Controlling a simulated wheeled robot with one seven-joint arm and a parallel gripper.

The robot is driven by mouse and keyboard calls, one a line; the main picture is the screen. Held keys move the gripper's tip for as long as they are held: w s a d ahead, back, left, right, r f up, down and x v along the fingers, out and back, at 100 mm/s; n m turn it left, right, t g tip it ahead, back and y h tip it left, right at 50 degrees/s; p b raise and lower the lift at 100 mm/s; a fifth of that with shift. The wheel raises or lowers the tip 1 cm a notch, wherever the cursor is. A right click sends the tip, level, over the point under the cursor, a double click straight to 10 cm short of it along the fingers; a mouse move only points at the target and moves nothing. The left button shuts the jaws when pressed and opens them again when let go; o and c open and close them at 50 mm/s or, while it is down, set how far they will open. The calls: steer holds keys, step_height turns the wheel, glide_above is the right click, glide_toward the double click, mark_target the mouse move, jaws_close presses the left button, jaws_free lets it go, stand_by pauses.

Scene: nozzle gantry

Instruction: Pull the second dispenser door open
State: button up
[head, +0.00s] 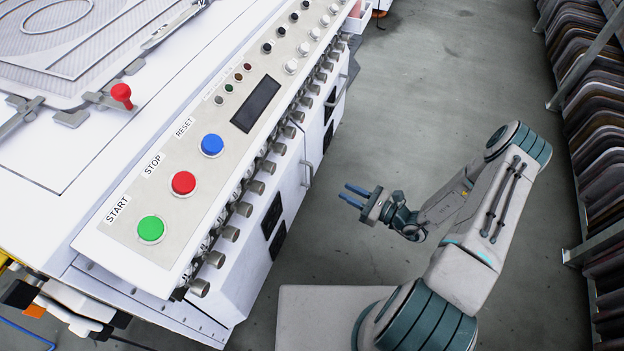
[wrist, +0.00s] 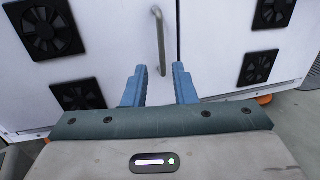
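The machine's white cabinet front has doors with metal bar handles. In the head view one handle (head: 308,173) is on the nearer door, level with my gripper, and another handle (head: 345,90) is farther along. My gripper (head: 346,193) is open and empty, its blue fingers pointing at the cabinet front with a gap between. In the wrist view a door (wrist: 110,45) carries one upright handle (wrist: 161,42) beside the seam. This handle stands ahead of the open fingers (wrist: 160,76), apart from them. The doors look shut. I cannot tell which door counts as second.
A control panel (head: 257,103) with buttons and a row of metal nozzles (head: 229,233) overhangs the doors. Black vents (wrist: 45,28) sit on the doors. A rack of dark panels (head: 588,100) stands at the right. The grey floor (head: 440,75) between is clear.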

steer(key=b, duration=0.3)
glide_above(312, 186)
steer(key=shift+w+a+f, duration=0.1)
steer(key=shift+w+f, duration=0.1)
steer(key=shift+w, duration=0.05)
jaws_close()
